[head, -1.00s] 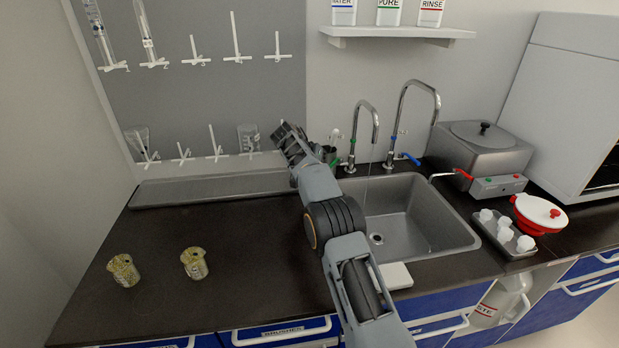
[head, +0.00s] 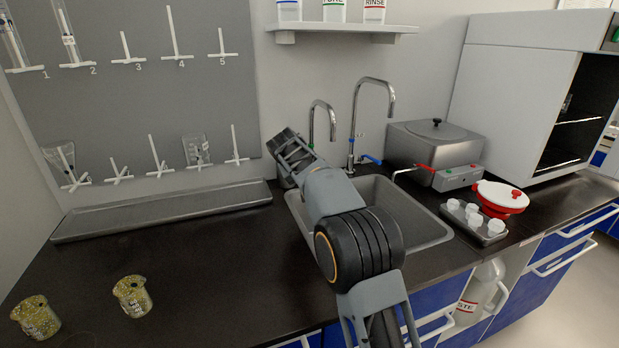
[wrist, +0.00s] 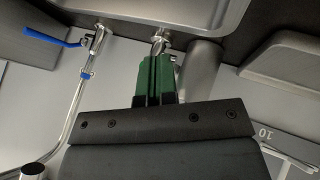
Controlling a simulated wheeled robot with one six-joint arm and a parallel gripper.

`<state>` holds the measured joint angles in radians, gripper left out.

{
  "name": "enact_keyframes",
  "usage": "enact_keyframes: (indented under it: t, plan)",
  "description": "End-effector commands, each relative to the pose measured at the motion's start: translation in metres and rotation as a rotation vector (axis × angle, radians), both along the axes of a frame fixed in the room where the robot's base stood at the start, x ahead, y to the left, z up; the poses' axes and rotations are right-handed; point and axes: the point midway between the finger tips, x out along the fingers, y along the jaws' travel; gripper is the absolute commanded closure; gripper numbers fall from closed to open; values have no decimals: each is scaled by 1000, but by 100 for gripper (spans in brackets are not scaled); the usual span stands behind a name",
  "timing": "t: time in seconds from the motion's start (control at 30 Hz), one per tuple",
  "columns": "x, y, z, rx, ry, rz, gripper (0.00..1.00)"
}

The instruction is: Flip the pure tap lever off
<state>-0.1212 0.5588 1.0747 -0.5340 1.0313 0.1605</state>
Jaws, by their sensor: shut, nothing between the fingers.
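The pure tap, the shorter steel faucet (head: 322,104), stands behind the sink with a small green mark near it. Its lever is not clear in the head view, where my gripper (head: 290,155) and arm cover the area in front of its base. In the wrist view my gripper's two green fingers (wrist: 156,62) lie together, shut and empty. Their tips are close to a steel tap base (wrist: 160,42). I cannot tell whether they touch it or its lever. The taller tap (head: 356,120) with a blue lever (head: 372,160) stands just to the right; that lever shows in the wrist view (wrist: 45,36).
The sink (head: 430,228) lies under and right of my arm. A steel bath (head: 436,146) with a red-handled tap stands right of the taps. A pegboard (head: 120,95) and a long tray (head: 160,213) are at the left. The dark counter front left is mostly clear.

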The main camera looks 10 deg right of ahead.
Motion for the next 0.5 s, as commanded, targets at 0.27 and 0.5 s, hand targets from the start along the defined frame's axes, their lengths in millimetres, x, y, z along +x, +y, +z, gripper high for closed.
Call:
enact_keyframes:
  t: [0.27, 0.5]
  plan:
    - [0, -5, 0, 0, 1, 0, 100]
    - [0, -7, -1, -1, 2, -4, 100]
